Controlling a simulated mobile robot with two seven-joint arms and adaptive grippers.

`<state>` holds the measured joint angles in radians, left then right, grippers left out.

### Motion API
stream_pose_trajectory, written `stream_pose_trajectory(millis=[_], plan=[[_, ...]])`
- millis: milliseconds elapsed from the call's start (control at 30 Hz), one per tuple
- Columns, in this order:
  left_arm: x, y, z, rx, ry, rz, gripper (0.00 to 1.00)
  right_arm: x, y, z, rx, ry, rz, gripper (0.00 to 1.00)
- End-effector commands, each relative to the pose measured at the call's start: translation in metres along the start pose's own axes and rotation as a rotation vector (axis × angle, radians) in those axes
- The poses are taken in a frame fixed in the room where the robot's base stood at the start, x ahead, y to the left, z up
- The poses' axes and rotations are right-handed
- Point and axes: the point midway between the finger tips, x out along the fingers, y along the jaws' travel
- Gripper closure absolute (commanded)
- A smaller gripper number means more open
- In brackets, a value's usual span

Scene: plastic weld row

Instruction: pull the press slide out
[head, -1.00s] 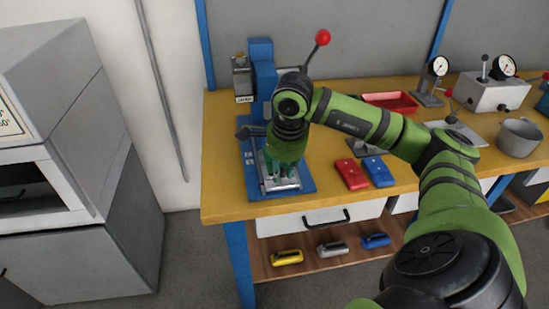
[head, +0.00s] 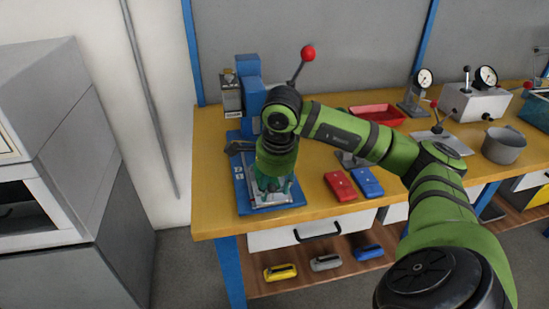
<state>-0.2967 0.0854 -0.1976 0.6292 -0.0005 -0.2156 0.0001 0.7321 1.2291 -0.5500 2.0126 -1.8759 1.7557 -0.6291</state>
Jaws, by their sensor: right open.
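The blue press (head: 250,88) stands at the left end of the yellow bench, with a lever ending in a red ball (head: 307,53). Its blue base plate (head: 243,200) reaches toward the bench's front edge. The metal press slide (head: 282,196) lies on the front of that base. My right gripper (head: 272,186) is open and points down over the slide, with its fingertips close to it. Whether they touch it cannot be told. My arm and gripper hide the middle of the press and part of the slide. My left gripper is out of view.
A red case (head: 340,186) and a blue case (head: 367,183) lie right of the press. Behind them is a red tray (head: 377,115). Dial gauges and a grey pot (head: 503,146) stand farther right. A grey cabinet (head: 125,190) stands left of the bench.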

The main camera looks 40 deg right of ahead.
Motion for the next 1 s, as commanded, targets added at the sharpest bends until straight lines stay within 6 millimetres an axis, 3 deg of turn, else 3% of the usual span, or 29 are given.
stream_pose_trajectory(millis=[400,633,1000], plan=[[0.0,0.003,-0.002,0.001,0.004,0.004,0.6,-0.09,0.0,0.001,-0.003,0.0,-0.005,0.52],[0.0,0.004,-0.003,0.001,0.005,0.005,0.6,-0.107,0.0,0.0,-0.002,0.001,-0.002,0.52],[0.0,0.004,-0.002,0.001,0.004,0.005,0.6,-0.112,0.002,0.0,-0.002,0.002,0.003,0.52]])
